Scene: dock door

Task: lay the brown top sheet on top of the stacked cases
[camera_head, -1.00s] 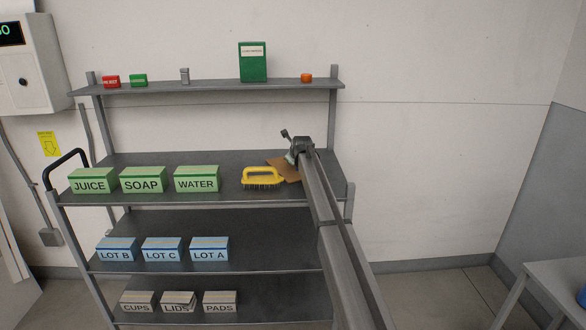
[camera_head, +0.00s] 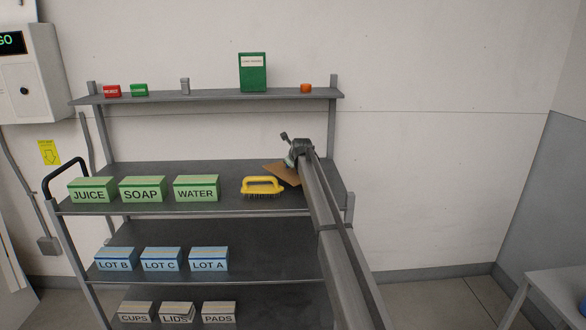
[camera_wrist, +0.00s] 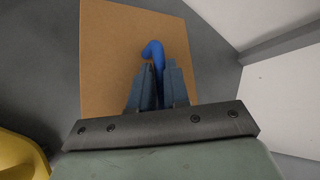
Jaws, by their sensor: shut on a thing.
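The brown top sheet (camera_wrist: 110,60) fills much of the wrist view, with a bent blue piece (camera_wrist: 153,50) standing over its middle. My gripper (camera_wrist: 156,72) is shut on that blue piece, its fingers on either side. In the head view the brown sheet (camera_head: 285,174) shows under my gripper (camera_head: 289,160), at the right end of the shelf level with the green cases, partly hidden by my arm. I cannot tell whether the sheet touches the shelf. I see no clear stack of cases in either view.
A yellow brush (camera_head: 262,186) lies just left of the sheet. Green cases JUICE (camera_head: 91,190), SOAP (camera_head: 142,190) and WATER (camera_head: 196,189) stand further left. Blue LOT boxes (camera_head: 161,260) are below. A shelf above holds a green box (camera_head: 253,72). A pale table (camera_head: 556,279) stands at the right.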

